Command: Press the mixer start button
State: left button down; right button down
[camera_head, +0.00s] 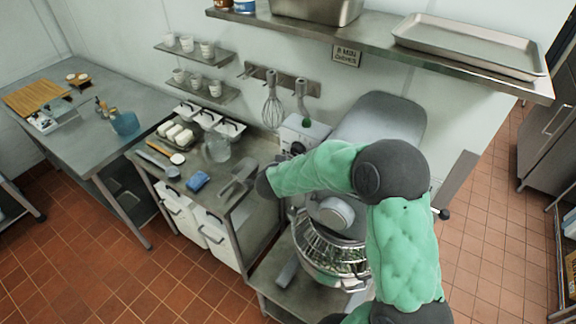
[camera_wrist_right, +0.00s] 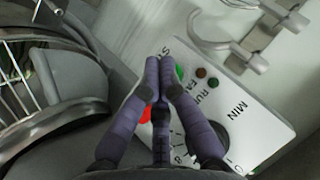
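The mixer (camera_head: 378,118) stands at the centre right in the head view, its grey head behind my right arm and its wire-guarded bowl (camera_head: 335,262) below. Its white control panel (camera_head: 296,132) shows to the left of the head. In the right wrist view, the panel (camera_wrist_right: 258,118) carries a green button (camera_wrist_right: 180,73), a red button (camera_wrist_right: 145,116) and a dark knob (camera_wrist_right: 221,136). My right gripper (camera_wrist_right: 159,62) is shut and empty, its fingertips just left of the green button and partly covering it. I cannot tell whether they touch the panel. My left gripper is not in view.
A whisk (camera_head: 272,108) and another tool hang on the wall rack above the side table. The side table holds a blue sponge (camera_head: 198,182) and a clear jug (camera_head: 217,148). A metal shelf (camera_head: 390,45) overhangs the mixer. Tiled floor is clear at the lower left.

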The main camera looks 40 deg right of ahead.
jog(key=shift+d, duration=0.15)
dwell(0.3)
jog(key=shift+w+d, duration=0.15)
jog(key=shift+d, duration=0.1)
